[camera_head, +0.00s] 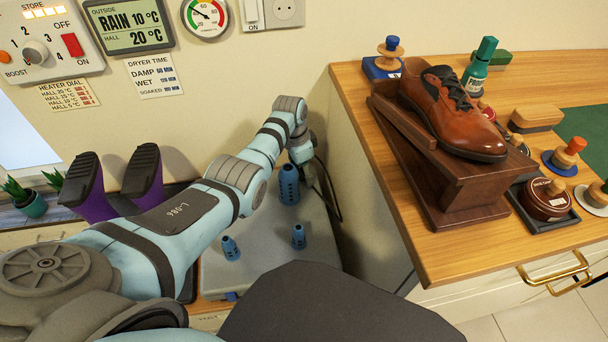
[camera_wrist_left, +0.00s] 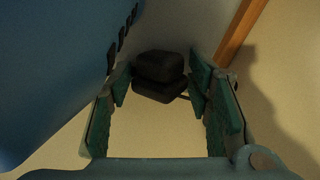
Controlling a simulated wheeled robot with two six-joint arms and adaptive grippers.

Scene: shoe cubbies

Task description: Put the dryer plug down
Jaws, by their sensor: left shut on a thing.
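The dryer plug (camera_wrist_left: 160,75) is a black, blocky piece between the green-padded fingertips in the left wrist view. My left gripper (camera_wrist_left: 162,82) is shut on it. In the head view, my left gripper (camera_head: 309,174) is small and partly hidden at the end of my arm, beside the dryer's tall blue tube (camera_head: 288,186). The plug cannot be made out there. A black cable (camera_head: 332,192) hangs in a loop by the gripper, near the bench's side. The grey dryer (camera_head: 318,242) stands below, with two shorter blue tubes. My right gripper is not in view.
A wall socket (camera_head: 286,11) is at the top, beside a switch and gauge. A wooden bench (camera_head: 400,225) on the right holds a brown shoe on a stand and polish items. Purple boots (camera_head: 143,178) stand at left. A large blue surface fills the wrist view's left.

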